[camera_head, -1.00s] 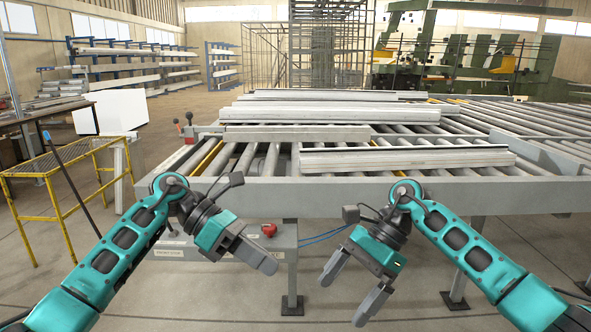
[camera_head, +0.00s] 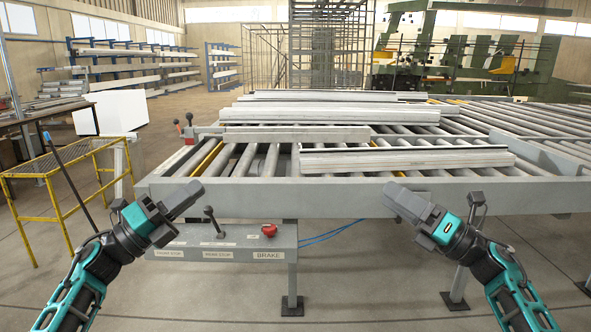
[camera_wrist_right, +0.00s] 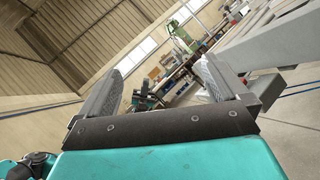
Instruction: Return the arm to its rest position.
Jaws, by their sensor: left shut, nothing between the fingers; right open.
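My left gripper (camera_head: 180,199) is shut and empty in the head view. Its fingers point up and to the right, in front of the roller bench's left front corner. My right gripper (camera_head: 402,202) is in front of the bench's front rail, fingers pointing up and to the left. In the right wrist view its two fingers (camera_wrist_right: 160,92) stand wide apart with nothing between them. Both grippers appear clear of the bench (camera_head: 330,197), though the exact gap to the rail cannot be told.
Pale profiles (camera_head: 405,159) lie on the rollers. A control panel (camera_head: 225,243) with a black lever (camera_head: 210,218) and a red knob (camera_head: 269,230) hangs below the bench. A yellow stand (camera_head: 40,165) is at left.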

